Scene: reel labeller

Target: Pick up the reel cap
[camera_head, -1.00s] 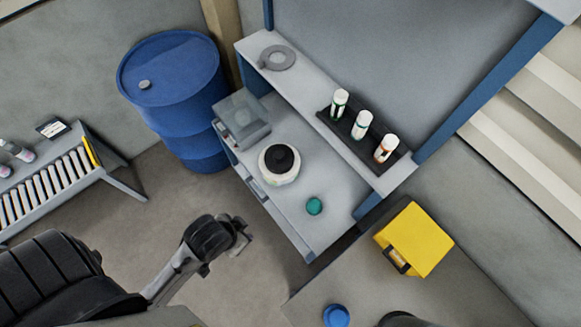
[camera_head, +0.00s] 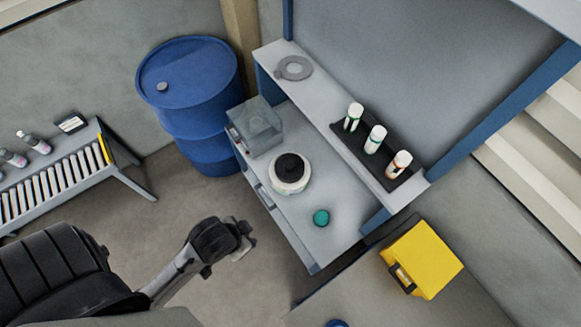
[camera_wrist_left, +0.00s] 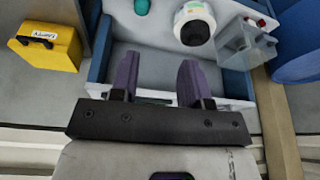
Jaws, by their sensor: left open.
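A white round reel unit (camera_head: 290,181) with a black round top (camera_head: 290,167) sits on the grey workbench (camera_head: 268,197). A small teal round cap-like piece (camera_head: 321,217) lies on the bench to its lower right. I cannot tell which of these two round tops is the reel cap. In the left wrist view the white unit (camera_wrist_left: 190,13) and the teal piece (camera_wrist_left: 141,6) show beyond the fingers. My left gripper (camera_head: 246,244) is off the bench's front left edge, apart from both. Its purple fingers (camera_wrist_left: 156,80) are open and empty. My right gripper is not in view.
A raised shelf behind holds a grey ring (camera_head: 294,68) and a black rack (camera_head: 386,168) with three bottles. A yellow case (camera_head: 421,262) stands at right. A roller conveyor (camera_head: 60,180) is at left.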

